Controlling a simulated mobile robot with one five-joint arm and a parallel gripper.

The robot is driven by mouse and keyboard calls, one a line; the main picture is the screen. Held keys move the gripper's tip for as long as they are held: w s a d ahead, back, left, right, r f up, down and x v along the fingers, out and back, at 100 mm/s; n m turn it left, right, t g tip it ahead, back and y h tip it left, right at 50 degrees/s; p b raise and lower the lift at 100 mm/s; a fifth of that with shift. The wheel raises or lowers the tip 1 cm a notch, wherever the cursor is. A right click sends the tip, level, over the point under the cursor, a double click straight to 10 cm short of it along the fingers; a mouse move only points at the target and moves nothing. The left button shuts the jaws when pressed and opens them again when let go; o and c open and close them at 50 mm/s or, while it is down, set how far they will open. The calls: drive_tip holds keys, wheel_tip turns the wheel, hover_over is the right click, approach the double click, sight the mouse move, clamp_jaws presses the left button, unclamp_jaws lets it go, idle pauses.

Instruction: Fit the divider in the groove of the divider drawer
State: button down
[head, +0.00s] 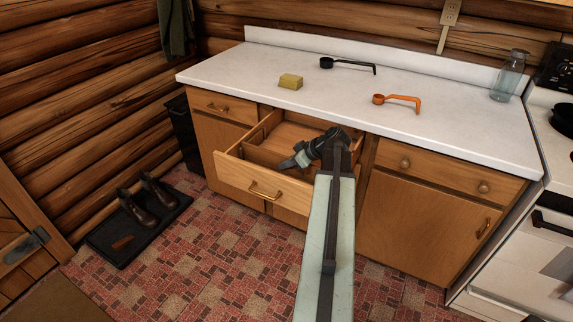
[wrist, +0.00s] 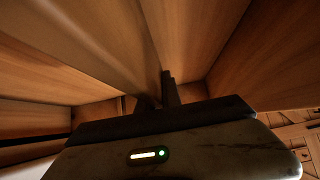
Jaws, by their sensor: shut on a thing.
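The divider drawer (head: 262,187) is pulled out from the counter, its wooden front tilted in the picture by the view. My gripper (head: 290,163) reaches down into the open drawer from the right. It is shut on the divider, a thin wooden board (head: 262,156) that shows inside the drawer behind the front panel. In the wrist view, my dark fingers (wrist: 158,95) close on the lower end of a wooden board (wrist: 95,50). The groove is hidden, so I cannot tell whether the board sits in it.
A stove (head: 520,240) stands right. Boots (head: 140,205) stand on a mat left. The floor in front is clear.

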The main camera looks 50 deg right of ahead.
sight(286, 157)
wheel_tip(286, 157, up, 18)
drive_tip(key=p, duration=1.7)
drive_tip(key=shift+f, duration=0.15)
